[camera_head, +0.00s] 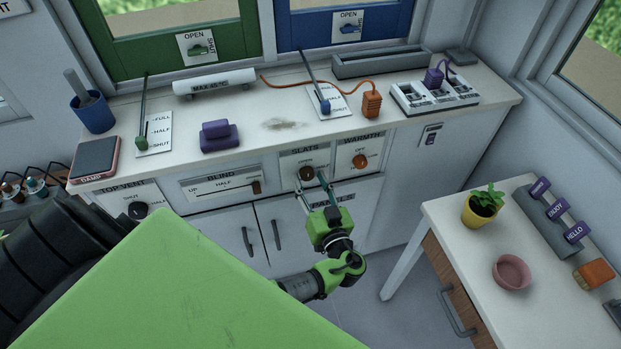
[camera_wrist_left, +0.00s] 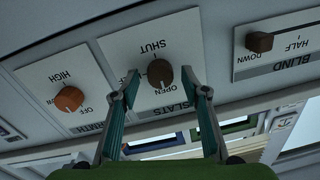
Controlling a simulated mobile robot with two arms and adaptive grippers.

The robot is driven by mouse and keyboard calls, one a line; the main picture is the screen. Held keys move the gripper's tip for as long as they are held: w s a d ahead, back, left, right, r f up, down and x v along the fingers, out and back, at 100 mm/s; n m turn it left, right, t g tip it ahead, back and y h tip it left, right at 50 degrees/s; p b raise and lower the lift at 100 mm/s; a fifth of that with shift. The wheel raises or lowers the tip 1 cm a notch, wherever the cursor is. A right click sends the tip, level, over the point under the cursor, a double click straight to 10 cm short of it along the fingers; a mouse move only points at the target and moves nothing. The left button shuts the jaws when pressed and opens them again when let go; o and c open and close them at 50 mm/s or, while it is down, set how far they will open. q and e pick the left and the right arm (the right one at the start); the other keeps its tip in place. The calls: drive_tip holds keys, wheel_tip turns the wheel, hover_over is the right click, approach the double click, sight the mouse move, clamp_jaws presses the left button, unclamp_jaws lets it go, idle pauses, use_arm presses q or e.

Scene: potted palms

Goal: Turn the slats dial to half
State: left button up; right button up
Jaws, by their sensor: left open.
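The slats dial (camera_head: 307,173) is a dark brown round knob on a pale panel marked SLATS on the cabinet front. In the left wrist view the dial (camera_wrist_left: 160,73) appears upside down, with SHUT and OPEN printed around it and a partly covered label between them. Which way it points is not clear. My left gripper (camera_head: 314,180) is open, its two teal fingers reaching up to the dial from below. In the left wrist view, its fingers (camera_wrist_left: 167,88) stand on either side of the dial, with gaps visible. My right gripper is not in view.
The orange warmth dial (camera_head: 360,161) is close on the right, and the blind slider (camera_head: 256,187) is on the left. The counter edge lies above the dials. A white table (camera_head: 450,215) with a potted plant (camera_head: 482,207) stands at the right.

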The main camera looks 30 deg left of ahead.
use_arm(q)
drive_tip(key=shift+a, duration=0.15)
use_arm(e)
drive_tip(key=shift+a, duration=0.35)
use_arm(q)
drive_tip(key=c, duration=1.1)
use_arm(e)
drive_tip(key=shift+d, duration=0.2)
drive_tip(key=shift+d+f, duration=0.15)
